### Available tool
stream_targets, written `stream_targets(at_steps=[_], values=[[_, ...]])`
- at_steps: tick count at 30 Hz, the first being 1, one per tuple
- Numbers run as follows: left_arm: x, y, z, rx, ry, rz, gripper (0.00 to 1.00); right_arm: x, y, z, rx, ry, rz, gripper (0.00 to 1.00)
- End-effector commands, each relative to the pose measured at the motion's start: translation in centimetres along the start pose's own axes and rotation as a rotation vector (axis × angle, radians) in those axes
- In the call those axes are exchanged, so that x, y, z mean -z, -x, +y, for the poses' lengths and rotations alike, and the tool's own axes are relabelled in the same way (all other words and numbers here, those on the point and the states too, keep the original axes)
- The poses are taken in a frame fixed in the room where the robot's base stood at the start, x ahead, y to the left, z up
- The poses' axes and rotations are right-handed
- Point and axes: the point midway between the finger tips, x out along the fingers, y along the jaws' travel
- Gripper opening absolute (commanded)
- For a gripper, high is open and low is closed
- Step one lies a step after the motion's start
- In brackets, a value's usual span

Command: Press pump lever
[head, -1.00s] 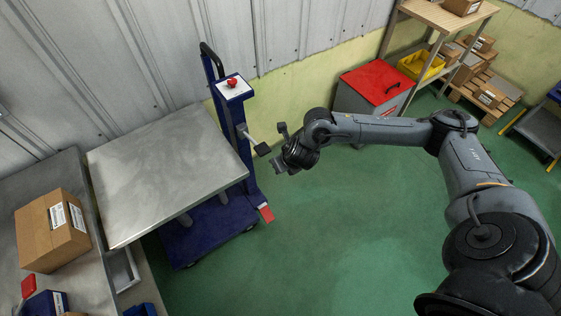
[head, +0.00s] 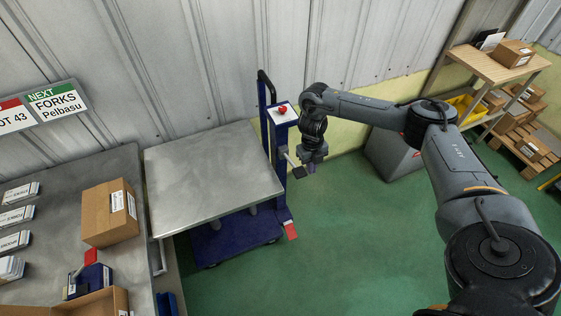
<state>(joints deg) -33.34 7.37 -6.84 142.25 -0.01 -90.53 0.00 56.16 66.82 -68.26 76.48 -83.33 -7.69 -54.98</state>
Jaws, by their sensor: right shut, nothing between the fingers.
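The blue lift cart (head: 238,243) with a flat steel top (head: 215,180) stands against the wall. Its pump lever (head: 298,171), a short pale rod with a dark flat end, sticks out from the right side of the blue mast. A red pedal (head: 290,231) shows low on the cart. My right gripper (head: 312,168) points down just right of the lever's dark end, very close to it. It is shut with nothing held. I cannot tell whether it touches the lever. My left gripper is not in view.
A red button (head: 282,110) sits on top of the mast. A workbench with a cardboard box (head: 110,212) is at the left. A grey cabinet (head: 395,155) and a wooden shelf (head: 495,65) stand at the right. The green floor (head: 350,240) in front is clear.

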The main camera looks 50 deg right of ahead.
Motion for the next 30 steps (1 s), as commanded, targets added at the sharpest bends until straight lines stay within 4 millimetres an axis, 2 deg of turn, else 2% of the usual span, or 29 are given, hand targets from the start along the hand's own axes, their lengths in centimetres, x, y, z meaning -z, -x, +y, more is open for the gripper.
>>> stream_targets(at_steps=[1, 3, 6, 10, 23, 26, 30], values=[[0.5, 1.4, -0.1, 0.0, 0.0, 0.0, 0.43, -0.9, 2.6, -0.5, 0.003, -0.02, -0.018, 0.0], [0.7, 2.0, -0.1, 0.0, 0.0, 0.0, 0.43, -1.9, 4.4, -0.8, 0.003, -0.033, -0.04, 0.0], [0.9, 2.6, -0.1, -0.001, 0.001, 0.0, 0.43, -2.8, 6.6, -0.4, -0.008, -0.033, -0.072, 0.0], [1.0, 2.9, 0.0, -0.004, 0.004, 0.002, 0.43, -3.6, 8.3, 0.1, -0.022, -0.032, -0.098, 0.0], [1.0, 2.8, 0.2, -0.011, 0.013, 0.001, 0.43, -3.8, 8.6, 0.3, -0.026, -0.031, -0.106, 0.0], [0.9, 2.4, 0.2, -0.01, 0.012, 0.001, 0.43, -3.9, 8.1, 0.3, -0.027, -0.031, -0.106, 0.0], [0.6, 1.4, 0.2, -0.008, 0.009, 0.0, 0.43, -4.0, 6.5, 0.4, -0.026, -0.031, -0.104, 0.0]])
